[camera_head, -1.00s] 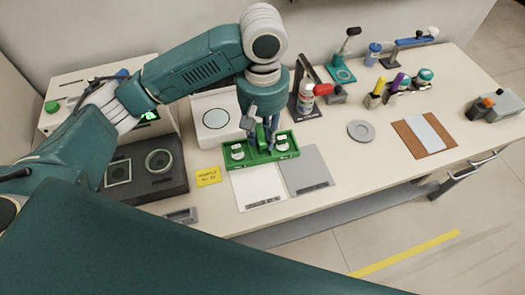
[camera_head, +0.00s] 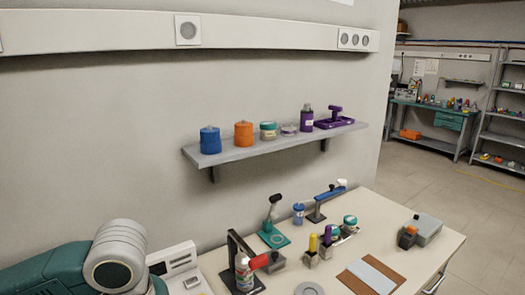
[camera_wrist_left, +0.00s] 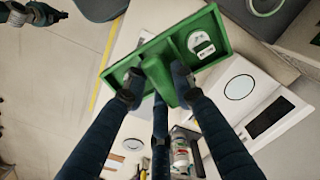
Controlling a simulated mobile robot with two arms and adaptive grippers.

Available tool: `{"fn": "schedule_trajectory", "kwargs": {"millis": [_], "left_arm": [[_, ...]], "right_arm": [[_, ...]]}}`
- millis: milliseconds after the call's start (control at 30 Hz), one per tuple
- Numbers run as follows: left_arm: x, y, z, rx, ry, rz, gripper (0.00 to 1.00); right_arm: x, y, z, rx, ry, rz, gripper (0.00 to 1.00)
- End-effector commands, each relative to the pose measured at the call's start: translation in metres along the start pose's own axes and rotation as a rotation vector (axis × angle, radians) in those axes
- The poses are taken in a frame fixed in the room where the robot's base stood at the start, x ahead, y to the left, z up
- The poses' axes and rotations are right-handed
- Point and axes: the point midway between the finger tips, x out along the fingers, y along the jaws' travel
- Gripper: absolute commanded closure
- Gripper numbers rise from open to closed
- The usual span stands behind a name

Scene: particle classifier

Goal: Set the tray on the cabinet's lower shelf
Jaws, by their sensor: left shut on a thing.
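In the left wrist view my left gripper (camera_wrist_left: 158,88) is shut on the middle part of the green tray (camera_wrist_left: 150,45). The tray hangs over the bench and the floor strip. A round container with a white label (camera_wrist_left: 200,42) sits in one compartment; the other compartment is partly hidden by a finger. In the head view only my left arm shows at lower left; its gripper and the tray are out of frame. A small dark shape at the wrist view's top left looks like my right gripper (camera_wrist_left: 42,14), its jaws unclear. I cannot make out the cabinet.
A wall shelf (camera_head: 240,152) holds jars and a purple tray (camera_head: 334,122). The bench (camera_head: 385,218) below carries a dark stand (camera_head: 240,255), coloured bottles and a brown mat (camera_head: 358,284). Metal racks (camera_head: 505,125) and another bench (camera_head: 432,118) stand far right, with open floor before them.

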Motion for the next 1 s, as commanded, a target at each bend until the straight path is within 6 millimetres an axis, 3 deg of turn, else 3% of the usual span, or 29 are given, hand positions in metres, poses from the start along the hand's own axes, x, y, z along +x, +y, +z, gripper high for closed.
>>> {"fn": "schedule_trajectory", "kwargs": {"millis": [133, 1000], "left_arm": [[0.003, -0.0039, 0.0096, 0.048, -0.005, 0.004, 1.0], [0.0028, -0.0033, 0.0097, 0.048, -0.007, 0.004, 1.0]], "right_arm": [[0.003, -0.0018, 0.0002, 0.001, 0.0, -0.002, 1.0], [0.0023, 0.0001, 0.0007, -0.001, 0.0, 0.0, 1.0]]}}
